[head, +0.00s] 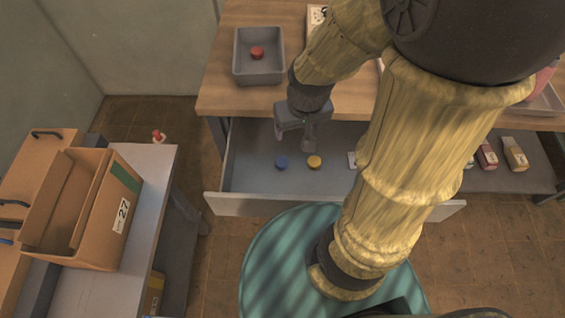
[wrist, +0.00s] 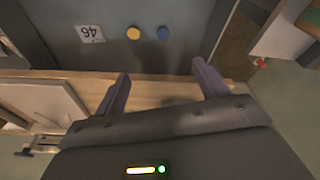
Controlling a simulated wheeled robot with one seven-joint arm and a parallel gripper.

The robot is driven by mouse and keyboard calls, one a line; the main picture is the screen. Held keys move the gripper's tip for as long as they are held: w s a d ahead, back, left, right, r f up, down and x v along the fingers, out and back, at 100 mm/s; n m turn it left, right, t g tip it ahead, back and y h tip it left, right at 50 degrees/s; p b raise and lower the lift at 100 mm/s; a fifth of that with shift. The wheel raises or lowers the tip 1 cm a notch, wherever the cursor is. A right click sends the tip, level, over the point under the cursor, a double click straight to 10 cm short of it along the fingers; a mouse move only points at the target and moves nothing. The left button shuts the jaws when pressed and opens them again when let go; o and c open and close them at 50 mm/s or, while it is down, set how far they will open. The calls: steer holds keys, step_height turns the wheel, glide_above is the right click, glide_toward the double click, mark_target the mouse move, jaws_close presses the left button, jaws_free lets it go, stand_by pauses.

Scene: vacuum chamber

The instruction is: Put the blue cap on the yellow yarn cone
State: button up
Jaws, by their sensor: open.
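The blue cap (head: 282,162) lies in an open grey drawer (head: 245,165). A small round yellow thing (head: 314,161), probably the yellow yarn cone, stands just right of it, apart from it; its cone shape cannot be made out from above. In the wrist view the blue cap (wrist: 163,33) and the yellow thing (wrist: 133,33) show beyond the fingertips. My gripper (head: 294,141) is open and empty, above the rear part of the drawer, behind both things in the head view. Its two fingers (wrist: 161,72) also show in the wrist view, touching nothing.
The wooden worktop (head: 220,98) is above and behind the drawer. On it stands a grey bin (head: 240,75) with a red item (head: 257,53). A card marked 46 (wrist: 89,33) lies in the drawer. A cardboard box (head: 115,215) stands on a side table at left. The drawer's left part is clear.

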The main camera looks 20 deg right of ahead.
steer(key=w+f+n+b, duration=0.1)
steer(key=w+f+b, duration=0.3)
steer(key=f, duration=0.6)
steer(key=w+f+n+g+b, duration=0.1)
steer(key=w+f+n+b, duration=0.1)
steer(key=w+f+b, duration=0.3)
steer(key=w+f, duration=0.3)
steer(key=f, duration=0.2)
steer(key=shift+f, duration=0.2)
steer(key=b, duration=0.2)
glide_above(282, 161)
steer(key=f, duration=1.1)
steer(key=shift+s+f, duration=0.25)
steer(key=shift+f, duration=0.3)
steer(key=shift+w+f, duration=0.15)
steer(key=shift+f, duration=2.45)
